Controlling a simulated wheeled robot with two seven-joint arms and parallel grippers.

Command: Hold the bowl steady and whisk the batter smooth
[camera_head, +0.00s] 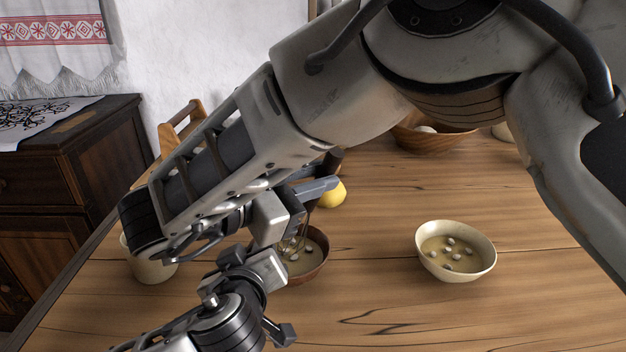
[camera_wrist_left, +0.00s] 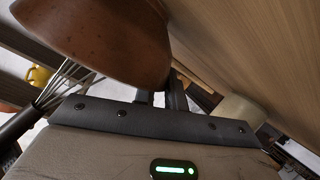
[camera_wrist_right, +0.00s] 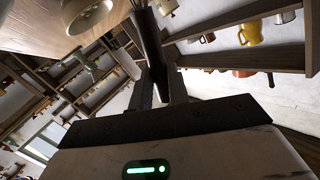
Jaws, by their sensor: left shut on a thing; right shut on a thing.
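The brown bowl (camera_head: 322,262) stands on the table with pale batter and several light lumps in it. My left gripper (camera_head: 274,266) is shut on its near left rim; the bowl's brown outside fills the upper left of the left wrist view (camera_wrist_left: 95,40). My right gripper (camera_head: 308,194) is shut on the whisk, whose dark handle shows between the fingers in the right wrist view (camera_wrist_right: 148,38). The whisk's wires (camera_head: 292,244) reach down into the brown bowl; they also show in the left wrist view (camera_wrist_left: 62,84). My right forearm and gripper hide part of the bowl.
A cream bowl (camera_head: 478,262) with lumpy batter stands to the right, apart from both grippers. A pale cup (camera_head: 150,268) stands at left, partly behind my arm. A yellow fruit (camera_head: 331,194) and a wooden bowl (camera_head: 440,142) are farther back. The front right of the table is clear.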

